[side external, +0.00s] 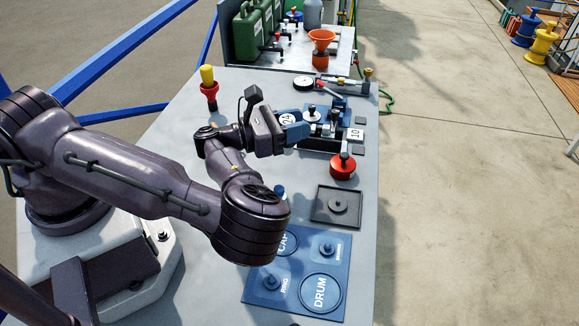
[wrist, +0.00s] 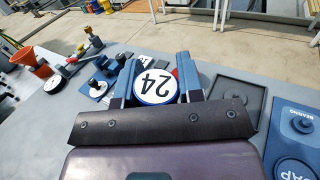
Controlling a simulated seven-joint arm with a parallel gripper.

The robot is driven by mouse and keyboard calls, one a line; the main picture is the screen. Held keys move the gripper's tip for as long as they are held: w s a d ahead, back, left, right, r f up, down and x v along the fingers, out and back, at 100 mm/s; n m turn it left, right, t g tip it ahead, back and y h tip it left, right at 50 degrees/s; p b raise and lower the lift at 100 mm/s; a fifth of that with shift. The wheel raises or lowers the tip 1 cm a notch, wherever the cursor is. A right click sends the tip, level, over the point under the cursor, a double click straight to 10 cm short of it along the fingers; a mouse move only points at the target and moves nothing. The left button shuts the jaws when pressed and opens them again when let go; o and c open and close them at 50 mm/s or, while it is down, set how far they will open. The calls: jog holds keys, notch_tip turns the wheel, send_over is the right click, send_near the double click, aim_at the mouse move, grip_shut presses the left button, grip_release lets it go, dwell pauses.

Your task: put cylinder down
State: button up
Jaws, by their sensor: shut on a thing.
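My gripper (side external: 297,131) reaches over the middle of the grey bench. In the wrist view, its two blue fingers (wrist: 156,76) are shut on either side of a cylinder with a round white top marked 24 (wrist: 156,87). The white top (side external: 287,118) also shows beside the fingers in the side external view. The cylinder's lower part is hidden, and I cannot tell whether it touches the surface below.
A red-based knob (side external: 342,168), a plate marked 10 (side external: 356,135) and blue fixtures (side external: 340,104) crowd around the gripper. A dark square tray (side external: 320,213) and a blue labelled board (side external: 259,294) lie nearer. A yellow-topped red post (side external: 209,92) stands left.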

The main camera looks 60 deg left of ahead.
notch_tip(320, 180, down, 7)
jog(key=shift+f, duration=0.1)
dwell(0.4)
jog(key=shift+f, duration=0.2)
jog(key=o, duration=1)
jog(key=shift+c, duration=0.2)
jog(key=shift+r, duration=0.1)
jog(key=shift+s+a+r, duration=0.1)
jog(key=shift+s, duration=0.05)
jog(key=v, duration=1.1)
jog(key=shift+s, duration=0.35)
